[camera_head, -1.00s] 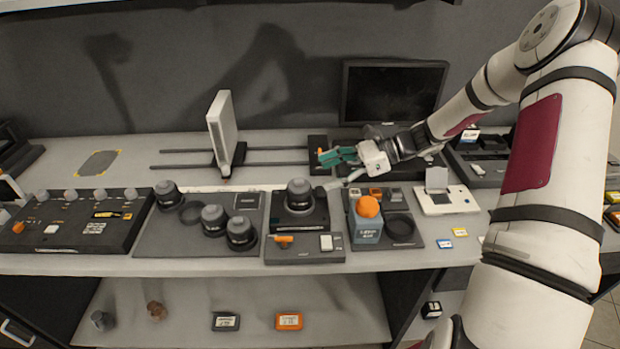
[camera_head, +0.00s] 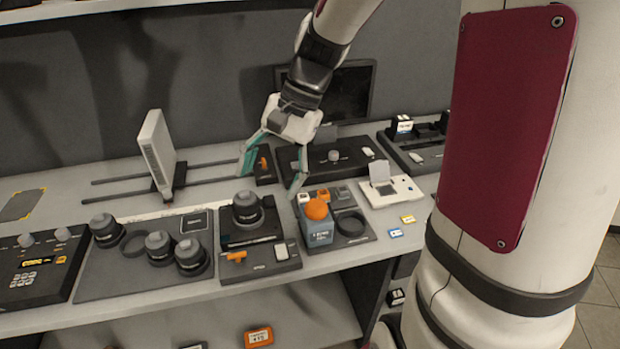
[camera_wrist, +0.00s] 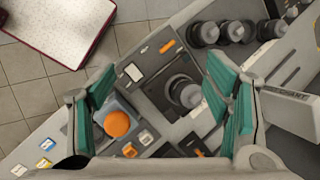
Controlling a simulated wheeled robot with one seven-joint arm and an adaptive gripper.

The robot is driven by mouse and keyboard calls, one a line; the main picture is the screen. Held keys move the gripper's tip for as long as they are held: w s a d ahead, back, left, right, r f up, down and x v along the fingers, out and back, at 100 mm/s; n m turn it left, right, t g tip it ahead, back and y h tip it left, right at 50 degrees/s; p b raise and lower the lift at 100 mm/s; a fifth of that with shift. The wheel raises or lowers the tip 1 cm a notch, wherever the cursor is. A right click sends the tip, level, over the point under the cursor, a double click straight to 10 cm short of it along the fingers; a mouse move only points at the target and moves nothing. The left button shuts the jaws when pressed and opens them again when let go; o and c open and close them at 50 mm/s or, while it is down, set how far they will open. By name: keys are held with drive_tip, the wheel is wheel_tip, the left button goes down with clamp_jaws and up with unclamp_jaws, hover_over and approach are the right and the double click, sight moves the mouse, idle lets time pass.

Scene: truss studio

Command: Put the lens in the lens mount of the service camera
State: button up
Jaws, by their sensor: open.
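My gripper (camera_head: 270,182), with green-padded fingers, is open and empty, pointing down above the bench. In the wrist view the open fingers (camera_wrist: 160,72) frame a dark lens-shaped cylinder (camera_wrist: 185,92). In the head view this cylinder (camera_head: 247,207) stands upright on a dark unit with an orange lever, apparently the service camera (camera_head: 262,236). My gripper is above and behind it, apart from it. I cannot tell whether the cylinder is seated in a mount.
A white upright panel (camera_head: 157,150) on rails and a monitor (camera_head: 345,95) are behind. A control panel (camera_head: 38,270) is at left. A white device (camera_head: 392,190) lies at right.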

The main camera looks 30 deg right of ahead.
drive_tip(key=s+r+n+t+h, duration=0.2)
drive_tip(key=s+r+n, duration=0.2)
drive_tip(key=s, duration=0.3)
drive_tip(key=s+a+r+n+t+h, duration=0.1)
drive_tip(key=s+r+n+t+h, duration=0.2)
drive_tip(key=s+r+n, duration=0.2)
drive_tip(key=s+n, duration=0.1)
drive_tip(key=s, duration=0.2)
drive_tip(key=shift+a+r+n, duration=0.15)
drive_tip(key=shift+r+n, duration=0.05)
drive_tip(key=shift+n, duration=0.1)
idle(0.9)
